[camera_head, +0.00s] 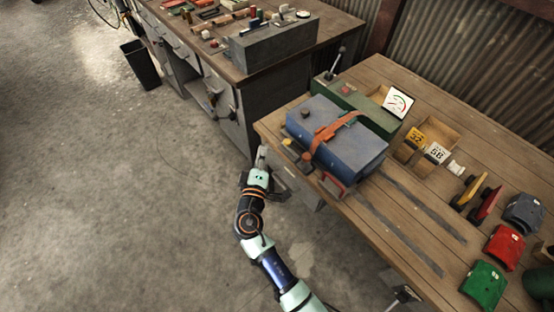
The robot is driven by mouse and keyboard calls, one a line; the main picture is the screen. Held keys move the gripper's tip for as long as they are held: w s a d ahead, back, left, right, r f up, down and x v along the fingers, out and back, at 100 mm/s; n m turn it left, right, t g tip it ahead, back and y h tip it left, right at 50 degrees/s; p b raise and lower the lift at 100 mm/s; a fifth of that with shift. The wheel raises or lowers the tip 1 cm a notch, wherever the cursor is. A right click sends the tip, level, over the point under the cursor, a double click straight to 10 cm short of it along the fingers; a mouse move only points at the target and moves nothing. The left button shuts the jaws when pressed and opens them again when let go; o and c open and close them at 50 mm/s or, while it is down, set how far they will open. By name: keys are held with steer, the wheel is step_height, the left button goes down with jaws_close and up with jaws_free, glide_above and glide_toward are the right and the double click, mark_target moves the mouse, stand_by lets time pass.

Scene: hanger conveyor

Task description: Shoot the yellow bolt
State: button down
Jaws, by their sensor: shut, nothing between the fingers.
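A blue box (345,145) with an orange strap (330,140) sits near the left end of the wooden workbench. A small yellow part (287,142) shows low on the box's near left side; it may be the yellow bolt, but its shape and position are too small to tell. An orange-brown part (307,157) and a red handle-like part (333,183) are along the same side. My gripper (262,153) is shut and empty at the bench's front left edge, left of the yellow part. A gap shows between them; the fingertips are small and partly unclear.
A green box (360,108) with a lever stands behind the blue box. Number cards, a gauge card (398,102) and coloured cloth-like pieces (503,247) lie to the right. Dark rails (400,230) run along the bench.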

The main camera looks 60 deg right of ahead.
mark_target(290, 147)
step_height(290, 147, down, 9)
steer(key=d+n+b, duration=0.2)
steer(key=n+b, duration=0.1)
steer(key=shift+d+t+b, duration=0.3)
steer(key=shift+t, duration=0.1)
steer(key=shift+w, duration=0.1)
steer(key=d+b, duration=0.2)
steer(key=d, duration=0.7)
steer(key=shift+d, duration=0.25)
